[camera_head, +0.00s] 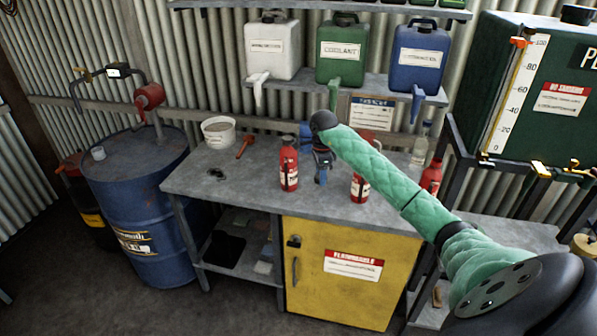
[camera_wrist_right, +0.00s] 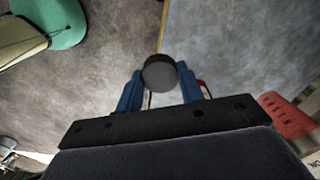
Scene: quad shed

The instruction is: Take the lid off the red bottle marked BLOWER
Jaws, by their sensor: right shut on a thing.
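My right gripper (camera_head: 321,176) is over the bench, between two red bottles, with its blue fingers pointing down. In the right wrist view, its fingers (camera_wrist_right: 160,88) are shut on a round black lid (camera_wrist_right: 158,71). Whether any bottle is under this lid is hidden. One red bottle (camera_head: 289,170) with a dark top stands upright left of the gripper. Another red bottle (camera_head: 358,187) stands right of it, its top hidden by my green-sleeved arm. A third red bottle (camera_head: 432,177) stands farther right. The labels are too small to read, so I cannot tell which is BLOWER. My left gripper is out of view.
The grey bench (camera_head: 225,185) has free room at its left front. A white tub (camera_head: 219,131), a red tool (camera_head: 246,146) and a clear bottle (camera_head: 419,150) stand or lie on it. A shelf with jugs (camera_head: 341,52) hangs above. A blue drum (camera_head: 140,200) stands left.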

